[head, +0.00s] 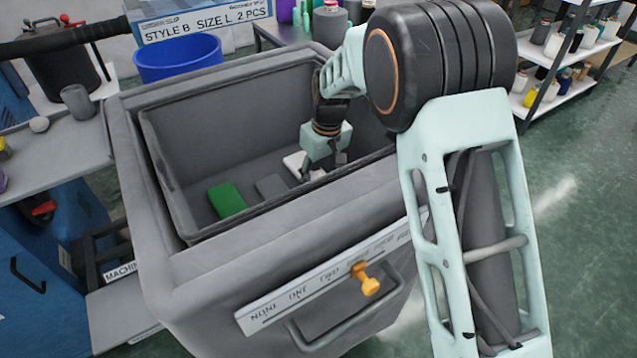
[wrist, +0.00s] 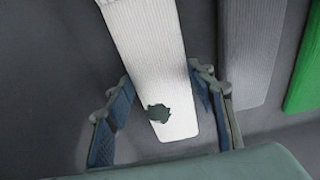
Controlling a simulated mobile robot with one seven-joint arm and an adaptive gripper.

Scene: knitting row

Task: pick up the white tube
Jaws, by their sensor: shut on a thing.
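The white tube (head: 295,161) is a flat, ribbed piece inside the grey bin, partly hidden by my gripper in the head view. In the wrist view the white tube (wrist: 150,45) runs from the top edge down between the two fingers. My gripper (head: 317,172) reaches down into the bin over the tube. In the wrist view my gripper (wrist: 163,92) has a finger on each side of the tube and is shut on it. A small dark green patch shows against the tube near its lower end. Whether the tube is clear of the bin floor cannot be told.
A grey tube (head: 271,187) and a green tube (head: 227,200) lie to the left of the white one on the bin floor. The grey bin (head: 180,272) has high walls around my gripper. A blue tub (head: 178,60) stands behind it.

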